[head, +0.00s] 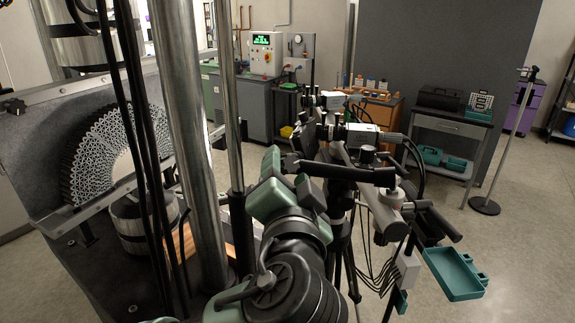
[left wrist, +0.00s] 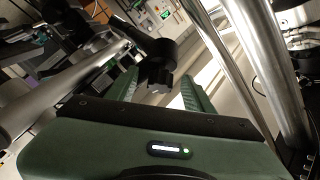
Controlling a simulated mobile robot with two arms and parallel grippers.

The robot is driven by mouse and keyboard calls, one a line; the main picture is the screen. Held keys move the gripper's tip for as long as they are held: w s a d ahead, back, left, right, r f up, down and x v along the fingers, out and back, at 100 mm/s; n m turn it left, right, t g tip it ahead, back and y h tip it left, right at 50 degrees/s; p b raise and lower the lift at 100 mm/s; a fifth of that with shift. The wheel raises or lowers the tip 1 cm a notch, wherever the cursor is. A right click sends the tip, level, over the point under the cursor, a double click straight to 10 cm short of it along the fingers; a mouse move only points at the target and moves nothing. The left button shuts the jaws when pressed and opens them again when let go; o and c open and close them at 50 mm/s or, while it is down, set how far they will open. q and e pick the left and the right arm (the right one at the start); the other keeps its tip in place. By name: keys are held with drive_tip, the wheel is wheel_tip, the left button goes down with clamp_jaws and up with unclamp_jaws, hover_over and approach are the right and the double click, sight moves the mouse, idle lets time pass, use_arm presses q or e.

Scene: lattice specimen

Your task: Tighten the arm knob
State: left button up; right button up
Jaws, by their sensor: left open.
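My left gripper (head: 290,176) reaches in from the bottom centre of the head view, beside the camera rig. In the left wrist view its two green fingers (left wrist: 158,92) are open. A black knob (left wrist: 158,74) on a black arm shows between or just beyond the fingertips; I cannot tell whether they touch it. In the head view the black arm (head: 350,174) runs leftward from the rig, and its dark end (head: 292,163) lies at my fingers, partly hidden by them. My right gripper is not in view.
Steel columns (head: 190,130) and the round lattice specimen (head: 115,155) stand at left. Rig cameras (head: 362,135) and hanging cables are close beyond the gripper. A teal tray (head: 455,273) juts out at lower right. Open floor lies right, around a thin stand (head: 484,206).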

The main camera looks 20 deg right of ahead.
use_arm(q)
drive_tip(key=shift+s, duration=0.15)
clamp_jaws()
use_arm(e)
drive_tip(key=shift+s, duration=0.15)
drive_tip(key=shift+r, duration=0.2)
